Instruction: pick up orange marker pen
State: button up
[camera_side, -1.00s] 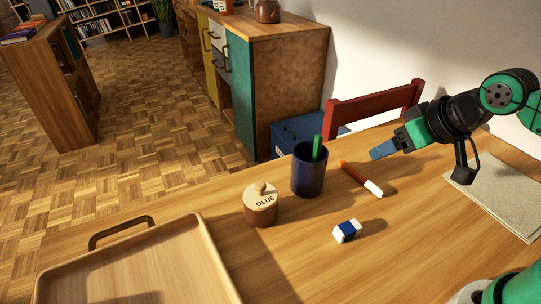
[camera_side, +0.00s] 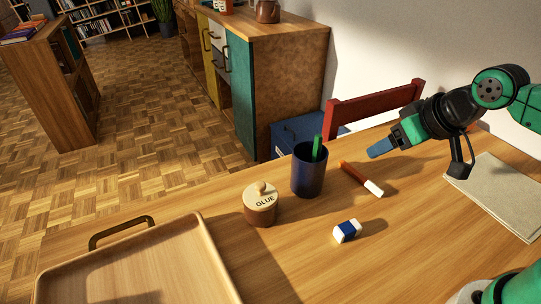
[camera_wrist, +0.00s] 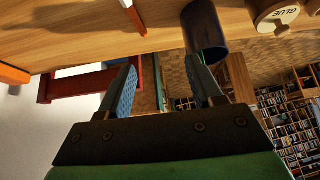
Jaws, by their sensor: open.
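The orange marker pen (camera_side: 358,177) lies on the wooden table, right of the dark blue pen cup. Its white end points toward the side camera. The wrist view shows part of the pen (camera_wrist: 134,17) at the top edge, with the white end cut off. My gripper (camera_side: 376,151) is above the table, up and to the right of the pen in the side view, and apart from it. In the wrist view its two blue fingers (camera_wrist: 160,62) are spread with nothing between them.
The pen cup (camera_side: 309,174) holds a green pen. A glue pot (camera_side: 260,208), a white-and-blue eraser (camera_side: 347,231) and a wooden tray (camera_side: 65,279) share the table. Paper (camera_side: 500,198) lies at right. A red chair back (camera_side: 375,103) stands behind the far edge.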

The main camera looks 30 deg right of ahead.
jog(key=g, duration=0.1)
send_near(351, 167)
jog(key=shift+w+f+n+g, duration=0.55)
jog(key=shift+w+f, duration=0.25)
jog(key=shift+w, duration=0.3)
jog(key=shift+w+d+f, duration=0.15)
jog(key=shift+f, duration=0.35)
jog(key=shift+x, duration=2.7)
jog(key=shift+f, duration=0.1)
jog(key=shift+c, duration=0.2)
grip_shut()
